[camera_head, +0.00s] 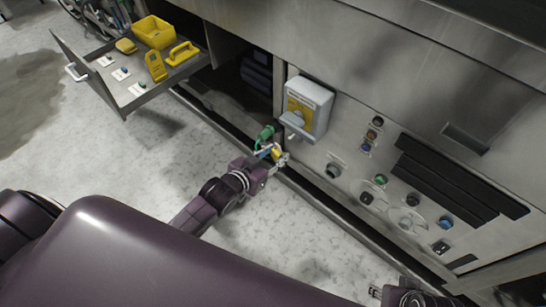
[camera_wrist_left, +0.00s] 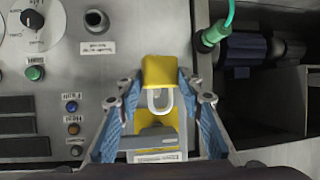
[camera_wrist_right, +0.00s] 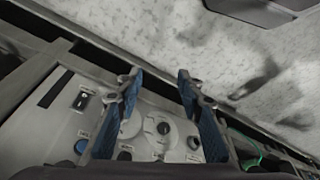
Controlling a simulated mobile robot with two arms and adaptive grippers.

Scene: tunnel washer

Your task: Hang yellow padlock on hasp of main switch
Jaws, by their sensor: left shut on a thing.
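The yellow padlock (camera_wrist_left: 160,72) is between the blue-padded fingers of my left gripper (camera_wrist_left: 157,88), which is shut on its body. Its pale shackle (camera_wrist_left: 160,101) points toward the main switch in the left wrist view. In the head view my left gripper (camera_head: 272,158) and the padlock (camera_head: 278,153) are below and left of the main switch (camera_head: 318,97), apart from it. The switch is a grey box with a yellow plate and a grey handle (camera_head: 291,127). I cannot make out the hasp clearly. My right gripper (camera_wrist_right: 158,82) is open and empty above the control panel.
A green plug (camera_head: 264,134) with a cable is close to my left gripper. An open drawer (camera_head: 150,95) at upper left holds a yellow bin (camera_head: 154,31) and other yellow items. Buttons and dials (camera_head: 406,220) cover the panel on the right. The floor in front is clear.

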